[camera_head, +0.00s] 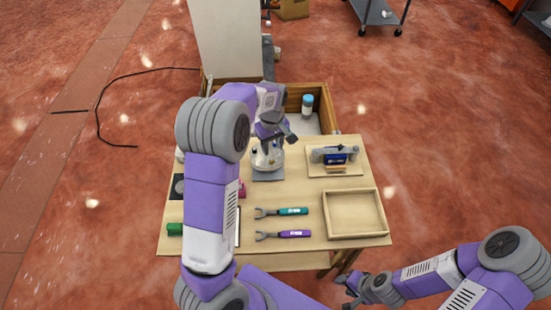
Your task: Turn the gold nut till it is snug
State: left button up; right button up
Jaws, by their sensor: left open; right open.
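My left gripper (274,138) reaches over the table from the left, with its fingers apart just above a clear round dispenser part (262,161). That part stands on a grey square base (268,175) near the table's back. The gold nut cannot be made out; the gripper and its wrist cover the top of the part. I cannot tell whether the fingers touch anything. My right gripper (349,291) is open and empty, low beyond the table's front right edge. Two wrenches lie at the table's middle front, one with a teal handle (292,211) and one with a purple handle (294,234).
An empty wooden tray (383,235) sits at the front right. A blue device (338,156) on a wooden board is at the back right. A bottle with a blue cap (308,104) stands in the box behind. A green item (175,229) lies front left, partly beside my arm.

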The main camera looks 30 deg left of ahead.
aim_at(272, 161)
pick_arm(q)
jog(key=f, duration=0.2)
jog(key=f+b, duration=0.1)
jog(key=f, duration=0.4)
jog(key=shift+s, duration=0.25)
grip_shut()
